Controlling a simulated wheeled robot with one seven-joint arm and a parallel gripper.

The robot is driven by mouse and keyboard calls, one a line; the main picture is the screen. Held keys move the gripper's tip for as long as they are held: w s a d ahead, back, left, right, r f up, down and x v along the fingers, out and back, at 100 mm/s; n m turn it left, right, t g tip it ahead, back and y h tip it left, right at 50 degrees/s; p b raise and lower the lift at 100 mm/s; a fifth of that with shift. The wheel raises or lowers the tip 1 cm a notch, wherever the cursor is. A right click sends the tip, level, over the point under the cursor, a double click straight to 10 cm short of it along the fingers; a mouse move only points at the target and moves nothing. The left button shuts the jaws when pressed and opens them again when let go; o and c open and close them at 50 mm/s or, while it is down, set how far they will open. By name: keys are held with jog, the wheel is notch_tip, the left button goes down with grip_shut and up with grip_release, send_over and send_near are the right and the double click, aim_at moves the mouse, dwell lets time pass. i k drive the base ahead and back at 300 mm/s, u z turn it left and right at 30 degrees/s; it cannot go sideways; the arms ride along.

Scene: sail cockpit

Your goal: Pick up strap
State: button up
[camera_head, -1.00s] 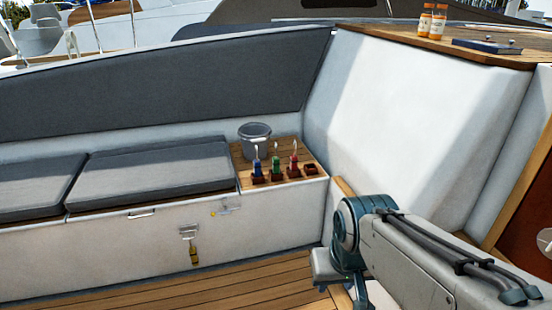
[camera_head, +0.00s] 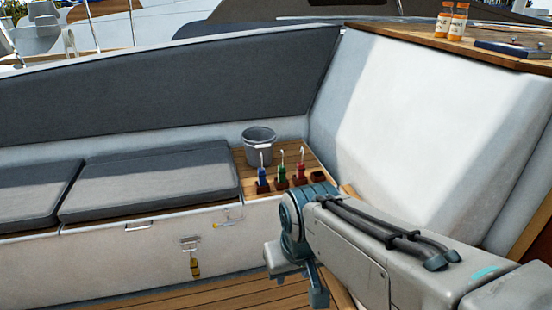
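A short yellow strap (camera_head: 195,266) hangs down from a metal latch (camera_head: 189,244) on the white front of the bench locker, left of my arm. It looks small, and its fine shape is hard to make out. My arm reaches in from the lower right, and its grey and teal joint stands right of the strap, well apart from it. The fingers of my gripper do not show, so I cannot see whether it holds anything.
Grey cushions (camera_head: 150,183) lie on the bench. A grey bucket (camera_head: 259,148) and several small coloured-handled items stand on the wooden bench end, close behind my arm. Two orange bottles (camera_head: 450,20) and a dark blue book (camera_head: 512,49) are on the upper right ledge. Wooden floor lies below the locker.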

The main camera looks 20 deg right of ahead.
aim_at(300, 167)
jog(key=i, duration=2.2)
jog(key=z, duration=0.75)
